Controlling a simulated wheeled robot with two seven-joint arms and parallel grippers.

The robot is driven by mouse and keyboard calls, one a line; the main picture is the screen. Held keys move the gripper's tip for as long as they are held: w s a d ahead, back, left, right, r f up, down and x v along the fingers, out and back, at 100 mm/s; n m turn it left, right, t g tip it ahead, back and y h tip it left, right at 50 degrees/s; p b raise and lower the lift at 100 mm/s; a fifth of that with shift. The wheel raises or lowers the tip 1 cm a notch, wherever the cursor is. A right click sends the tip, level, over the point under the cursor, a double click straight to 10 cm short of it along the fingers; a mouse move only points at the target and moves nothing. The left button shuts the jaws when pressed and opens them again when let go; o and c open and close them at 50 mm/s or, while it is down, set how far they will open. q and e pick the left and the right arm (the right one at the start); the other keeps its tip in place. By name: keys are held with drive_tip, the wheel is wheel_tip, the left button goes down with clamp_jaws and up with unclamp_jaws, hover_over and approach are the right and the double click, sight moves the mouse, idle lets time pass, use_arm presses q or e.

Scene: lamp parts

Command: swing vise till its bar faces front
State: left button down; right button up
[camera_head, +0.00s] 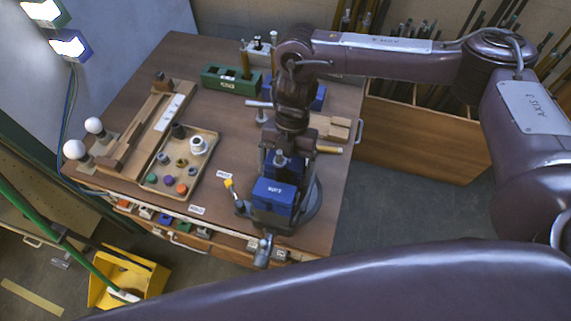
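The blue vise (274,193) stands on a dark round base near the front right corner of the wooden table. A lever with a yellow end (229,186) sticks out at its left. A grey metal piece (263,251) hangs at the table's front edge just before the vise. A grey bar (258,104) shows behind the vise; I cannot tell whether it belongs to it. My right gripper (292,148) points down at the rear of the vise, and the wrist hides part of it. Its fingers are too hidden to tell open from shut. My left gripper is out of view.
A tray (153,180) of small knobs and a white socket lies left of the vise. A long wooden fixture (135,140), two white bulbs (84,138) and a green block (231,82) are farther off. A wooden bin (424,140) of rods stands behind right.

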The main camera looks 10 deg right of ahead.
drive_tip(key=shift+w+r, duration=0.1)
drive_tip(key=shift+w, duration=0.1)
drive_tip(key=o, duration=1.2)
drive_tip(key=shift+s, duration=0.1)
drive_tip(key=shift+d+r, duration=0.1)
drive_tip(key=shift+r, duration=0.15)
drive_tip(key=b+v, duration=0.1)
drive_tip(key=v, duration=0.6)
drive_tip(key=shift+r, duration=0.1)
